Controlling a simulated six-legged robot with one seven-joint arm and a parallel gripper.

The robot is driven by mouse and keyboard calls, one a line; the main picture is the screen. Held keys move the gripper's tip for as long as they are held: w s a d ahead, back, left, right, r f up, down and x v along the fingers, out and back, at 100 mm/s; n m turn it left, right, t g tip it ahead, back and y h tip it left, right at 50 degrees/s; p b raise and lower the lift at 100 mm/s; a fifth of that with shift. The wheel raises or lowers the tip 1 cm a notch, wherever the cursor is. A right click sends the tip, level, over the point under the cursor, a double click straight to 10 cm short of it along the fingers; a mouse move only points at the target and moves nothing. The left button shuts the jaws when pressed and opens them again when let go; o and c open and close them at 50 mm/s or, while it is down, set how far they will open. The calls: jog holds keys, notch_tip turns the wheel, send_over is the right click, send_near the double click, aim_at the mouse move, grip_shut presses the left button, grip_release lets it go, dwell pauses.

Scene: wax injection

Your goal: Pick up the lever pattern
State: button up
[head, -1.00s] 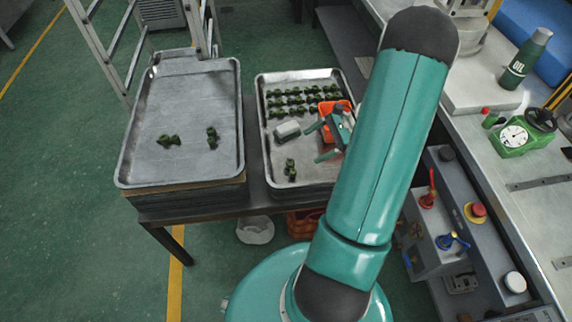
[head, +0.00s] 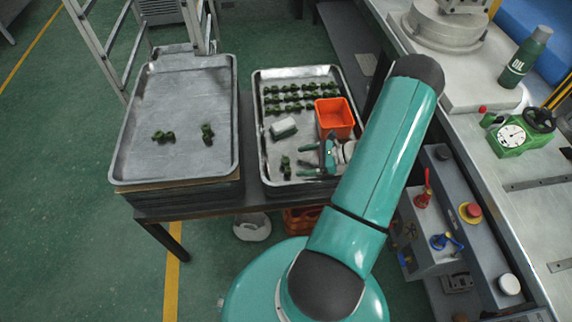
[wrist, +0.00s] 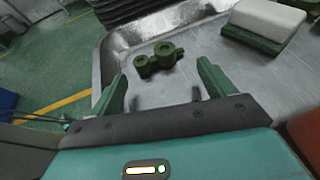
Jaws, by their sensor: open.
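A dark green lever pattern (head: 286,167) lies alone near the front left of the right-hand metal tray (head: 262,150). In the wrist view the lever pattern (wrist: 158,58) lies just beyond my fingertips, between their lines, not touched. My gripper (head: 305,161) is low over the tray, to the right of that pattern, with its fingers pointing left. In the wrist view my gripper (wrist: 162,82) is open and empty. More green patterns (head: 300,97) stand in rows at the back of the same tray. Two others (head: 163,136) (head: 207,132) lie on the left tray (head: 228,110).
An orange bin (head: 335,118) stands in the tray behind my gripper. A white-topped block with a green base (head: 283,127) lies behind the pattern; it shows in the wrist view (wrist: 262,22). The tray's raised rim is close to the pattern. A workbench with controls stands at right.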

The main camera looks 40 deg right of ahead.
aim_at(289, 163)
jog(key=shift+x, duration=2.8)
jog(key=c, duration=0.7)
